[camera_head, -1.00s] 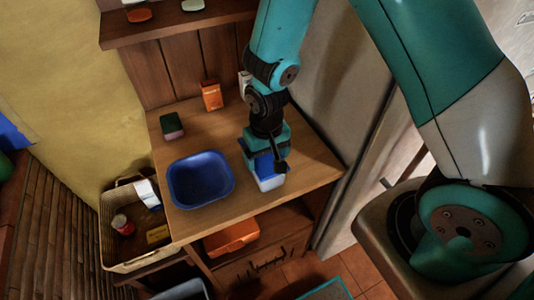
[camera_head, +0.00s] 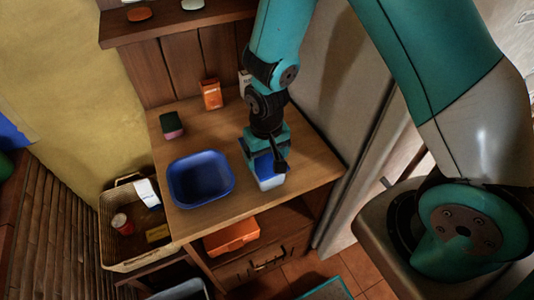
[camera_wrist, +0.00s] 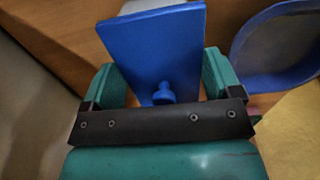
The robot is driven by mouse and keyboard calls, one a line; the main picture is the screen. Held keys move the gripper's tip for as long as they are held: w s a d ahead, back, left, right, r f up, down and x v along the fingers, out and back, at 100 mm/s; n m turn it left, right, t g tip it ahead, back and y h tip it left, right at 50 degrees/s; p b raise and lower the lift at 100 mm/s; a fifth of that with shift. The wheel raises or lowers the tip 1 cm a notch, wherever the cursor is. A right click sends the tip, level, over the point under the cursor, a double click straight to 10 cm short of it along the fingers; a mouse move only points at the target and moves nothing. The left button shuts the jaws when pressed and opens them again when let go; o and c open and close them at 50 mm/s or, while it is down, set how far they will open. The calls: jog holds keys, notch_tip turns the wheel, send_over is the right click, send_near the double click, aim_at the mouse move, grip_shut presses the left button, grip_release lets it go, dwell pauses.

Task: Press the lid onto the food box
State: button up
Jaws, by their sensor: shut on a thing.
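The food box (camera_head: 270,183) is pale and stands on the right part of the wooden counter. The blue lid (camera_head: 264,165) is on top of it, below my gripper (camera_head: 266,158). In the wrist view the lid (camera_wrist: 150,45) is a flat blue plate with a round knob (camera_wrist: 162,93). My gripper (camera_wrist: 162,78) is shut on the lid, with a teal finger at each side edge. A pale part of the food box (camera_wrist: 150,5) shows past the lid's far edge. I cannot tell whether the lid is fully seated, as my gripper hides part of the rim.
A blue basin (camera_head: 201,200) stands left of the food box. A green and dark red block (camera_head: 172,125), an orange carton (camera_head: 211,95) and a white carton (camera_head: 244,84) stand farther back. A wicker basket (camera_head: 112,235) is at the counter's left. A pale panel (camera_head: 340,80) rises at right.

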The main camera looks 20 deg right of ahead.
dwell(0.4)
jog(key=o, duration=0.7)
jog(key=shift+r+p, duration=3)
jog(key=shift+r, duration=0.5)
jog(key=shift+c, duration=0.4)
grip_shut()
